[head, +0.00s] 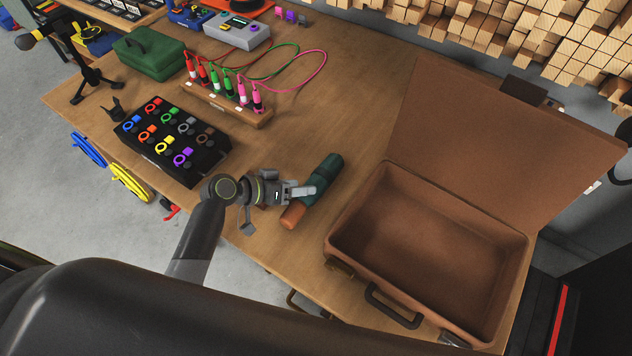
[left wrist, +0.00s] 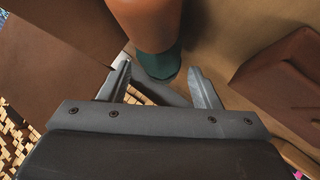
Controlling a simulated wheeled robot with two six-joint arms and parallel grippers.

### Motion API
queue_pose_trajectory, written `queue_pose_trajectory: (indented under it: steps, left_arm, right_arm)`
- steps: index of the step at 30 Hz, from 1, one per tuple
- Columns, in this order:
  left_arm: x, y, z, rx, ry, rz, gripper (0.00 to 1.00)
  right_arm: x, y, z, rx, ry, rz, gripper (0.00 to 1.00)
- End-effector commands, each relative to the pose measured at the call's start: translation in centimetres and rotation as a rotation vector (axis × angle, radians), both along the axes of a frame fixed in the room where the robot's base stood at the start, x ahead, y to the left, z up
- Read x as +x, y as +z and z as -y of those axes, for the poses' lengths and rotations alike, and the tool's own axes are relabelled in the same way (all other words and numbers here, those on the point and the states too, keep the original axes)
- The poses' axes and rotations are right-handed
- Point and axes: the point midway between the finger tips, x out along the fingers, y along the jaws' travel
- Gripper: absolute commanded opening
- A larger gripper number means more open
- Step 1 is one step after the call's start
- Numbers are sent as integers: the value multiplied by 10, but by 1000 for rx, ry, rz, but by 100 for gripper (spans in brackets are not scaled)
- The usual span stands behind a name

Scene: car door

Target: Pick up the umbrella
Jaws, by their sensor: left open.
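The folded umbrella, dark green (head: 322,179) with an orange-brown handle (head: 293,214), lies on the wooden table left of the open suitcase. My left gripper (head: 303,192) is over its middle, near where the green meets the handle. In the left wrist view, the two fingers (left wrist: 160,84) are spread apart. The umbrella's orange-brown part (left wrist: 150,22) and a green part (left wrist: 160,63) show just beyond and between the fingertips. I cannot tell whether they touch it. My right gripper is not in view.
The open brown suitcase (head: 342,226) stands at the right of the table (head: 365,120), empty, its lid raised. A black tray of coloured rings (head: 170,140) and a wooden block with cables (head: 225,105) are to the left. A green box (head: 148,52) stands behind them.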

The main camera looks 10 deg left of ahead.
Motion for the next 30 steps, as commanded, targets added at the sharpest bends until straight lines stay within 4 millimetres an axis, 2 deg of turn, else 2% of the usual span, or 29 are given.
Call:
queue_pose_trajectory:
  steps: [6,15,24,26,27,30]
  left_arm:
    - [12,-10,16,0,0,0,57]
    - [14,-12,17,1,-1,0,56]
    - [14,-12,17,1,0,1,17]
    - [14,-11,17,0,0,1,15]
    - [14,-11,17,0,0,1,10]
    - [14,-11,17,0,0,1,10]
  right_arm:
    - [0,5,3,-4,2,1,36]
    - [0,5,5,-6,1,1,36]
    - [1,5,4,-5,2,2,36]
    - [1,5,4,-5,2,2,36]
    - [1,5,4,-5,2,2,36]
    - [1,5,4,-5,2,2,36]
